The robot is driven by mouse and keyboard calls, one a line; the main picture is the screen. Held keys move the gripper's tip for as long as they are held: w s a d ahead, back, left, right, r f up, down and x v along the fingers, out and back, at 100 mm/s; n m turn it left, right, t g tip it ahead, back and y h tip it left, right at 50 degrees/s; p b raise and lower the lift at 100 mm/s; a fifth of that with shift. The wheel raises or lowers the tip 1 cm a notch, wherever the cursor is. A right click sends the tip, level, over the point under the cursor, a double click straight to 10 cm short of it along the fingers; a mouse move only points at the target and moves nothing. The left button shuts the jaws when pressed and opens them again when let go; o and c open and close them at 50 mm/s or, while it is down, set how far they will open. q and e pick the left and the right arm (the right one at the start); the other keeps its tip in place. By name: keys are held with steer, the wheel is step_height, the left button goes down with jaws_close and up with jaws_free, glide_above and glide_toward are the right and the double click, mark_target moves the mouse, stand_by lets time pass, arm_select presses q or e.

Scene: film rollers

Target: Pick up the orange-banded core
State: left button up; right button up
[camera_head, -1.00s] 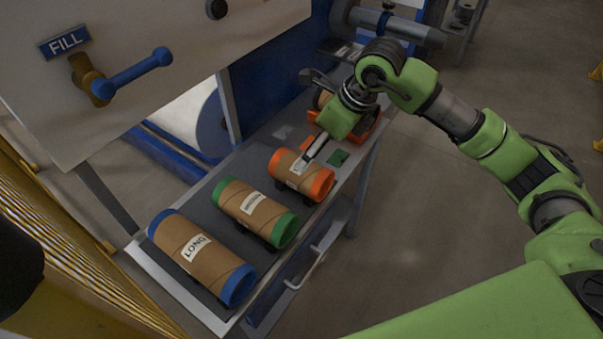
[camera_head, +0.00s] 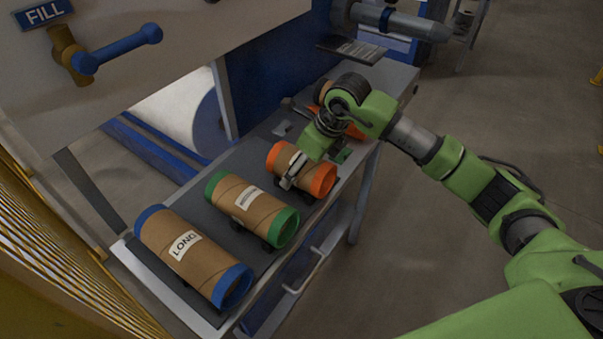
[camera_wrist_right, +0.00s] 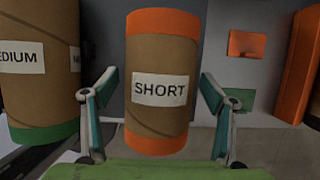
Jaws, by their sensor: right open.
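The orange-banded core (camera_head: 319,179) is a short brown cardboard tube with orange ends. It lies on the bench at the far end of a row of cores. In the right wrist view the core (camera_wrist_right: 158,55) has a label reading SHORT and stands between my two fingers. My right gripper (camera_head: 290,183) is at the core from above; in the wrist view the right gripper (camera_wrist_right: 155,100) is open, with a visible gap on each side of the tube. My left gripper is not in view.
A green-banded core (camera_head: 250,207) and a longer blue-banded core (camera_head: 185,255) lie nearer on the grey bench (camera_head: 215,320). The green-banded one (camera_wrist_right: 40,65) is close beside the left finger in the wrist view. A white panel with a blue-handled lever (camera_head: 118,50) stands at the left.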

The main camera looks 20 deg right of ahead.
steer(key=shift+f, duration=0.1)
steer(key=c, duration=1.4)
steer(key=shift+c, duration=0.2)
